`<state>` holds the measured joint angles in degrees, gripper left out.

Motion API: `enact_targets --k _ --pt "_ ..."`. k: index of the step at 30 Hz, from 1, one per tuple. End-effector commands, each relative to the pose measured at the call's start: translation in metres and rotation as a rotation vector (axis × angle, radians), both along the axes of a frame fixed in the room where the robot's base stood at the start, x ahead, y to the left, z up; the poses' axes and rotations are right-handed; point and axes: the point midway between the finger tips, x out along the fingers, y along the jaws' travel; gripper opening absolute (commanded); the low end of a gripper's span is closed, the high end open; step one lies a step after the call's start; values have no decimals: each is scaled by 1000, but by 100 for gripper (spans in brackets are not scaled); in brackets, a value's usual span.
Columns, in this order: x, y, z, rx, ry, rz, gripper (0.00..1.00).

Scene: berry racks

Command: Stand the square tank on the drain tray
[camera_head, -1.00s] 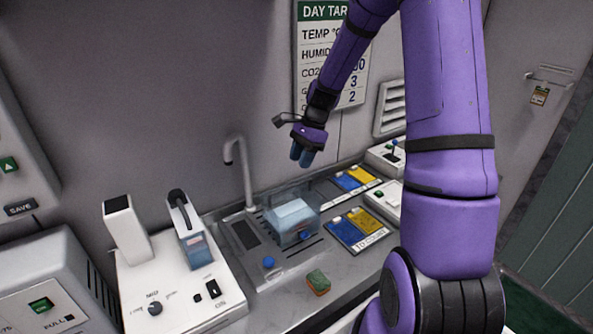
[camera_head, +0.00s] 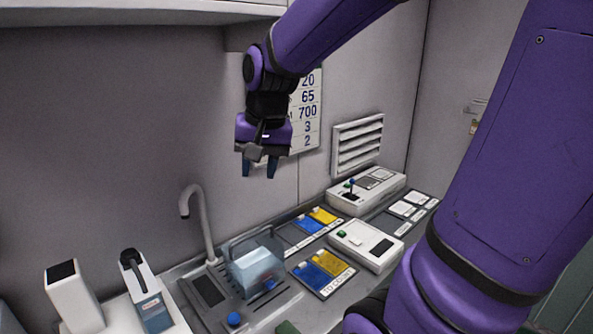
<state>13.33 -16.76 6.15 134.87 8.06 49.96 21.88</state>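A clear, box-shaped tank (camera_head: 256,270) with pale contents and a thin raised handle stands upright by the sink tap. A blue knob shows at its front right. A slotted surface (camera_head: 287,303), which looks like the drain tray, shows beside and in front of the tank. I cannot tell how much of the tank's base rests on it. My gripper (camera_head: 259,169) is above the tank, well apart from it, against the wall. It points down, with its two blue fingers apart and nothing between them.
A curved grey tap (camera_head: 201,222) rises behind a dark grate (camera_head: 207,289) left of the tank. A blue knob (camera_head: 233,319) is in front. Blue and yellow mats (camera_head: 323,271) and a white control box (camera_head: 365,245) are to the right. A white device (camera_head: 146,295) is at left.

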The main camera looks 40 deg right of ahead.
Motion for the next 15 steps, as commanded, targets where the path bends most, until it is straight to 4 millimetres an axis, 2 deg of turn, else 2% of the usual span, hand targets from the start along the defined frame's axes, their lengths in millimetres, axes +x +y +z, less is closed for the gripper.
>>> enact_targets --k 3,9,15 --pt "-31 10 17 -57 -64 130 37" --pt "-81 19 34 -151 -159 339 37" --pt "-116 21 39 -216 -228 489 37"
